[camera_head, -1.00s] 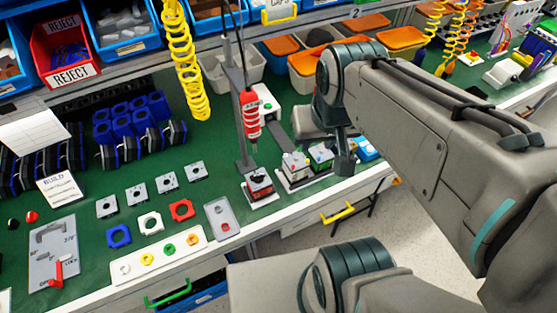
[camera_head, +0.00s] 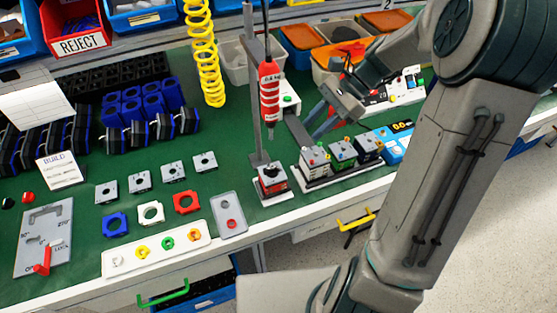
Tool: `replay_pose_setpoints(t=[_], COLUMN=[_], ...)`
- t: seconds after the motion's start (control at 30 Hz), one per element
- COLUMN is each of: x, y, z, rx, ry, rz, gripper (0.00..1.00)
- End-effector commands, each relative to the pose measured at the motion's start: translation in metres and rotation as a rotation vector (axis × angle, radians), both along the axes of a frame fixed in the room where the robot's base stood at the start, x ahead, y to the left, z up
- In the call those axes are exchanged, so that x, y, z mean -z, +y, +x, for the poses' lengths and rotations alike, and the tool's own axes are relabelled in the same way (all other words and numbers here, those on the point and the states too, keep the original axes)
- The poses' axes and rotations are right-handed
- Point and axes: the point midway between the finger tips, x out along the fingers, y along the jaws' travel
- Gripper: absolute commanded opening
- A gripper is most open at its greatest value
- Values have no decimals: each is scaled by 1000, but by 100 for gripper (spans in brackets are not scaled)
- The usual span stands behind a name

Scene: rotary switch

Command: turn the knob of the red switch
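Several small box switches stand in a row on a pale base on the green bench, right of centre. The leftmost (camera_head: 315,160) has a pale top and some red on its front; a green one (camera_head: 343,152) and a dark one (camera_head: 368,148) stand beside it. A separate red-bodied switch (camera_head: 271,181) sits on its own white base under a hanging red screwdriver. I cannot tell for certain which is the task's red switch. My gripper (camera_head: 338,103) hangs above and behind the row, apart from the switches. Its finger opening is unclear at this angle.
The red screwdriver (camera_head: 269,92) hangs beside a grey post (camera_head: 250,85). A blue device (camera_head: 396,144) stands right of the row. A plate with a red lever (camera_head: 43,258) lies at lower left. Loose plates and rings cover the bench's front.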

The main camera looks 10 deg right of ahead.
Motion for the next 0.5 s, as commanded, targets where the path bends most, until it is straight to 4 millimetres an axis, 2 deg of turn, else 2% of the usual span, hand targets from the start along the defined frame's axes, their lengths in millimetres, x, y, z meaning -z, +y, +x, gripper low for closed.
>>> replay_pose_setpoints(t=[0.17,0.5], x=[9,57], y=[6,52], z=[1,-14], rx=[16,12], ry=[18,19], rz=[17,16], gripper=[33,33])
